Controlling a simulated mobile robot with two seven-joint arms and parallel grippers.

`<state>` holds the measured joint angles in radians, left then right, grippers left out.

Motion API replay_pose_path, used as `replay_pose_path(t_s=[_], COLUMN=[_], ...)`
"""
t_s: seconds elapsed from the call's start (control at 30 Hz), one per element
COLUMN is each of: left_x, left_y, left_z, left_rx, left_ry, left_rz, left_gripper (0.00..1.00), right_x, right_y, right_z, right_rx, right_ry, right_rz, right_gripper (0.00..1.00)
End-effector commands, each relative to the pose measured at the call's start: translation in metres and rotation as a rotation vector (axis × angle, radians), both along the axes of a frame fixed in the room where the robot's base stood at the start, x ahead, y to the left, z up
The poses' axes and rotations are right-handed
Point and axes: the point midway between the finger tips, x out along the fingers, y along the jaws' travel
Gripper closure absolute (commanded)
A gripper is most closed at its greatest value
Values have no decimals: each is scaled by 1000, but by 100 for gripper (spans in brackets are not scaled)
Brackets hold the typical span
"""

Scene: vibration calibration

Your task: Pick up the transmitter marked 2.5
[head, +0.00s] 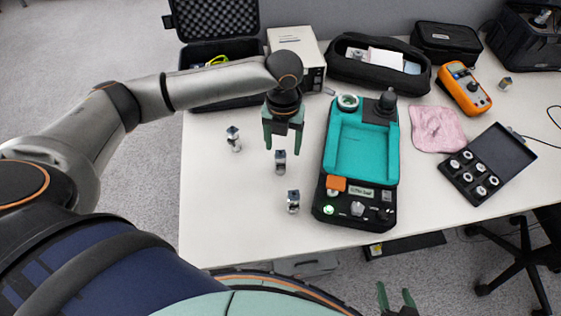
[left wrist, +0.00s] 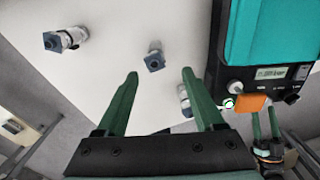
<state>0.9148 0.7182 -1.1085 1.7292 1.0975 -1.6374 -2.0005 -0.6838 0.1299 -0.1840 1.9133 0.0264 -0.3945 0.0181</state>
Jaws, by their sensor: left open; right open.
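Three small silver transmitters with dark blue square tops stand on the white table: a left one (head: 233,139), a middle one (head: 280,161) and a near one (head: 293,201). No 2.5 marking is legible on any of them. My left gripper (head: 282,150) points down, open and empty, with its fingertips above or just behind the middle transmitter; I cannot tell the height gap. In the left wrist view the middle transmitter (left wrist: 154,57) shows between the fingertips (left wrist: 160,73), and the near one (left wrist: 186,100) is partly hidden by a finger. My right gripper (head: 396,296) is open before the table's front edge.
A teal-topped calibrator (head: 362,150) stands right of the transmitters. A dark case of round adapters (head: 463,190), a pink cloth (head: 437,128) and an orange multimeter (head: 464,88) lie further right. A beige box (head: 283,42) and black cases are behind. The table's left front is clear.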

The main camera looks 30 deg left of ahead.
Motion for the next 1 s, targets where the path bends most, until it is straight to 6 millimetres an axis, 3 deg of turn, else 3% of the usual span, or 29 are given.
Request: replay_pose_path(t_s=[0.3, 0.63, 1.0], left_x=[2, 3, 3], left_y=[8, 8, 8], left_z=[-43, -51, -51], left_rx=[1, 1, 1], left_ry=[4, 0, 0], left_rz=[-1, -1, -1], left_gripper=[30, 30, 71], right_x=[2, 3, 3], right_y=[0, 0, 0], right_z=[-1, 0, 0], right_rx=[-1, -1, -1], right_ry=[-4, -5, -6], right_rz=[0, 0, 2], right_gripper=[36, 36, 36])
